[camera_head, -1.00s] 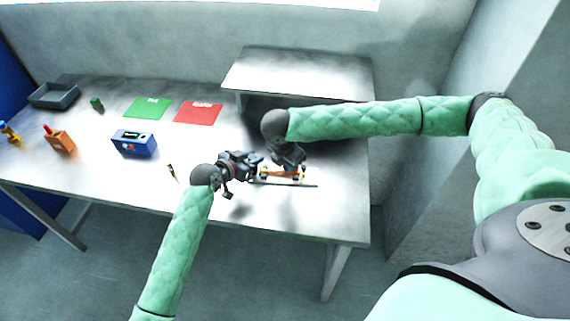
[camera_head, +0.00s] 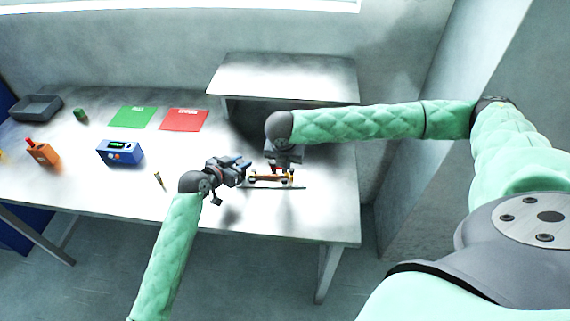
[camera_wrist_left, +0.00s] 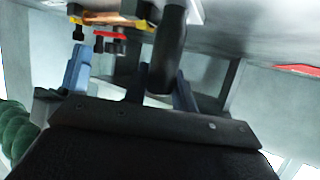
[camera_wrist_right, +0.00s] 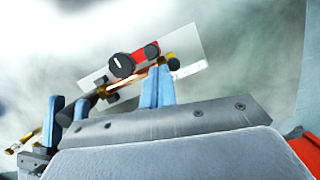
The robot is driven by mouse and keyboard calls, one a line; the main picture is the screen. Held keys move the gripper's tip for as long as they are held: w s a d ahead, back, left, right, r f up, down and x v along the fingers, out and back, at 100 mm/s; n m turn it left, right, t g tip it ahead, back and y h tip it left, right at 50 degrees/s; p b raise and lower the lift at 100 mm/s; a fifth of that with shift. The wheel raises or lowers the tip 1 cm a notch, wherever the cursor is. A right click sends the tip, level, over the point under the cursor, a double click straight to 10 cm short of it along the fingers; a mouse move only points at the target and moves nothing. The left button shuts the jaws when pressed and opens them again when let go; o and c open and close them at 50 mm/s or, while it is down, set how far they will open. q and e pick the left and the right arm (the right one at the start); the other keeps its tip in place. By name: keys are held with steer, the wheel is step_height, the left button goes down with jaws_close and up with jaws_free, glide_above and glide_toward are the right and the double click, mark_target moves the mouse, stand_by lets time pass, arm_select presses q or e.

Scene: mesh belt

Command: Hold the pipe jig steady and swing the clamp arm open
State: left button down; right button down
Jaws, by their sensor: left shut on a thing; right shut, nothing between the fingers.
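The pipe jig (camera_head: 262,187) is a thin plate with an orange-brown pipe (camera_head: 268,178) lying along it, near the table's front right. In the right wrist view the plate (camera_wrist_right: 192,72) carries a red piece (camera_wrist_right: 146,54), a round black knob (camera_wrist_right: 121,65), yellow parts and dark round ends. I cannot tell for sure which part is the clamp arm. My left gripper (camera_head: 247,168) is shut on the jig's dark handle (camera_wrist_left: 168,48) at its left end. My right gripper (camera_wrist_right: 158,70) is shut and empty, its fingertips close beside the yellow part; contact is unclear.
A raised shelf (camera_head: 285,78) stands behind the jig.

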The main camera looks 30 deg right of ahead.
stand_by(0.5)
steer(key=v, duration=1)
steer(key=shift+d, duration=0.25)
steer(key=shift+s, duration=0.1)
arm_select(q)
steer(key=c, duration=1.1)
jaws_free()
steer(key=shift+o, duration=0.2)
